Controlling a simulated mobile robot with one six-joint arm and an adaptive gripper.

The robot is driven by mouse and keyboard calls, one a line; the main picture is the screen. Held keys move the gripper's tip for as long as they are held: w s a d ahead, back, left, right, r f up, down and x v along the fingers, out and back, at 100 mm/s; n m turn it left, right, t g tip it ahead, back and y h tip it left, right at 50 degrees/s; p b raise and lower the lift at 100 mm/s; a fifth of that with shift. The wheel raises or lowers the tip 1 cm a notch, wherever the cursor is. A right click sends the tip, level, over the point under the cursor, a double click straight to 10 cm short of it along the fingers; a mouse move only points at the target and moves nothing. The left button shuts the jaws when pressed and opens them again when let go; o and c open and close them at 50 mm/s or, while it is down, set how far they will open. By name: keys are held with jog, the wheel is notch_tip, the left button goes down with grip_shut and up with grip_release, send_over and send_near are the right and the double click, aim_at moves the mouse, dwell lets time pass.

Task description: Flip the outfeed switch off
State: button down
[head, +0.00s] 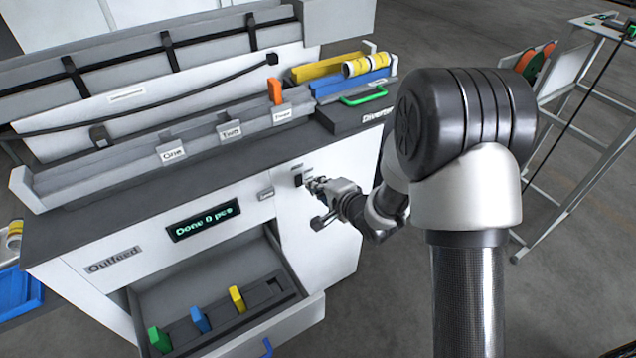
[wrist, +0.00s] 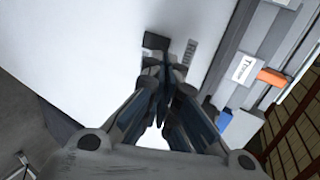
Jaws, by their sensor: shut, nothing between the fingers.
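The outfeed switch appears to be the small dark piece (head: 298,180) on the white front panel of the machine, right of the display. In the wrist view a dark piece (wrist: 156,42) shows on the white panel just beyond my fingertips. My gripper (head: 313,184) is shut and empty, pointing at the panel right beside the switch. In the wrist view the gripper's fingertips (wrist: 168,72) come together just below the dark piece. I cannot tell whether they touch it. The switch's position, on or off, is too small to read.
A display (head: 203,219) reads "Done 0 pcs" above an open drawer (head: 310,308) with green, blue and yellow pieces. The "Outfeed" label (head: 113,259) is at left. A green-handled "Diverter" box (head: 350,112) sits above right.

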jog(key=s+d+r+p, duration=0.2)
jog(key=s+d+r, duration=0.1)
jog(key=s+r, duration=0.2)
jog(key=shift+s+d+r, duration=0.3)
jog(key=shift+d+r, duration=0.1)
jog(key=shift+r, duration=0.05)
